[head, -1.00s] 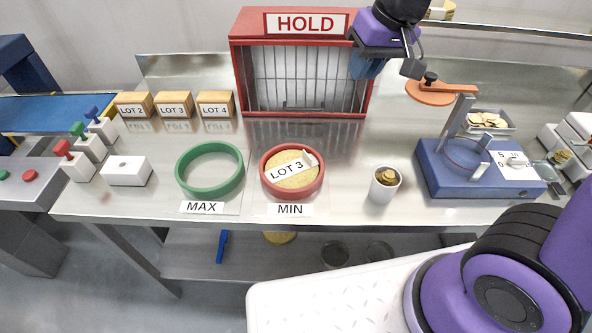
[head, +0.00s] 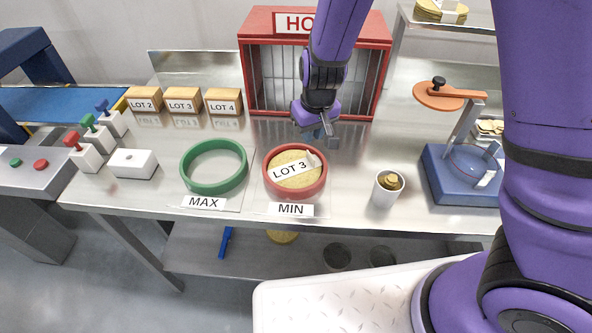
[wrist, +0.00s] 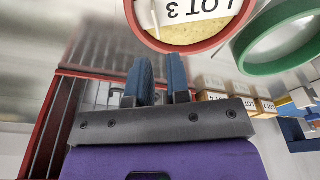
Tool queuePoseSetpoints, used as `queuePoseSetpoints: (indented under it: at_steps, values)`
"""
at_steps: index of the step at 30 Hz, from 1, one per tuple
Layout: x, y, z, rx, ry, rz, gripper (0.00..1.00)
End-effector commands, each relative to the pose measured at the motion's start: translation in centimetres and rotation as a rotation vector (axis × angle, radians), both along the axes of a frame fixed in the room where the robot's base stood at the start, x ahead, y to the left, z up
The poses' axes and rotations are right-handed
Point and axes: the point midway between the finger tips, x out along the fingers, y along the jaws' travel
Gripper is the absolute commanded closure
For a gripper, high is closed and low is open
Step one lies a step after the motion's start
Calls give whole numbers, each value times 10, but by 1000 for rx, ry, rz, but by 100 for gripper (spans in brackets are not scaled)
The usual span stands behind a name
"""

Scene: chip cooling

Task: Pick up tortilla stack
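A round, pale yellow tortilla stack (head: 290,184) with a white LOT 3 strip lies inside the red ring (head: 323,184) marked MIN. The stack also shows at the top of the wrist view (wrist: 190,34), inside the red ring (wrist: 150,40). My gripper (head: 319,132) is above the counter behind the ring, in front of the red HOLD cage. In the wrist view its two blue fingers (wrist: 161,78) stand apart with a gap and nothing between them. They are clear of the ring and stack.
An empty green ring (head: 241,172) marked MAX stands left of the red ring. The HOLD cage (head: 380,60) and several lot boxes (head: 183,103) are behind.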

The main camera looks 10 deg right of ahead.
Motion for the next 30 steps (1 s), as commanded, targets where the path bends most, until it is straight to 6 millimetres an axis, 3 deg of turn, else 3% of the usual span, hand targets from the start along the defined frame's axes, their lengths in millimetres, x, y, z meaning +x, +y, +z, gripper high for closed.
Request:
queuePoseSetpoints:
  at_steps: [4,14,21,30]
  values:
    - [3,-1,-22,-1,2,-4,83]
    - [5,-1,-45,0,2,-2,83]
    - [6,-3,-77,0,2,-4,83]
    - [8,-1,-89,1,-1,-1,83]
